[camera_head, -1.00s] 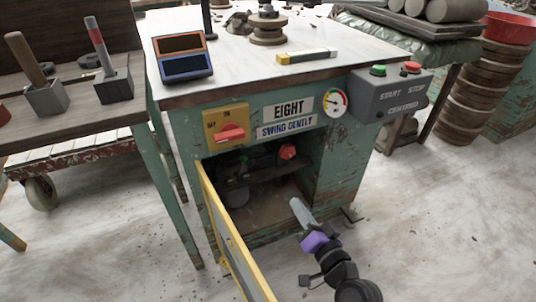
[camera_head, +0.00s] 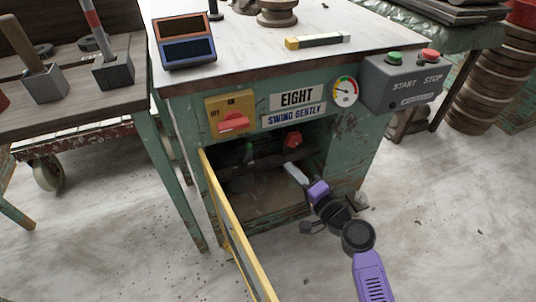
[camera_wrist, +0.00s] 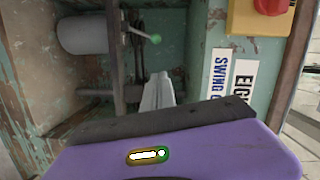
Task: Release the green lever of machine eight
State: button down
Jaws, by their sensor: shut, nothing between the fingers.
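Machine eight is a worn green cabinet (camera_head: 348,135) with an "EIGHT" sign (camera_head: 297,98) and an open lower bay. The green lever (camera_head: 249,151) sits in the bay's shadowed left part. In the wrist view it is a thin grey rod with a round green knob (camera_wrist: 156,38), beside a grey cylinder (camera_wrist: 82,33). My gripper (camera_head: 290,168) is at the bay's opening, right of the lever and below it in the head view. Its pale fingers (camera_wrist: 160,82) are shut and empty, pointing into the bay, apart from the green knob.
A yellow-edged door (camera_head: 232,232) stands open at the bay's left. A red knob (camera_head: 293,139) is just above my gripper in the head view. A red switch on a yellow box (camera_head: 231,114), a gauge (camera_head: 345,92) and a start-stop box (camera_head: 398,82) sit on the front.

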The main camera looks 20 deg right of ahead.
aim_at(247, 152)
jog(key=a+b+x, duration=0.2)
jog(key=x, duration=1)
jog(key=shift+a+f, duration=0.25)
jog(key=shift+a, duration=0.15)
jog(key=shift+r, duration=0.1)
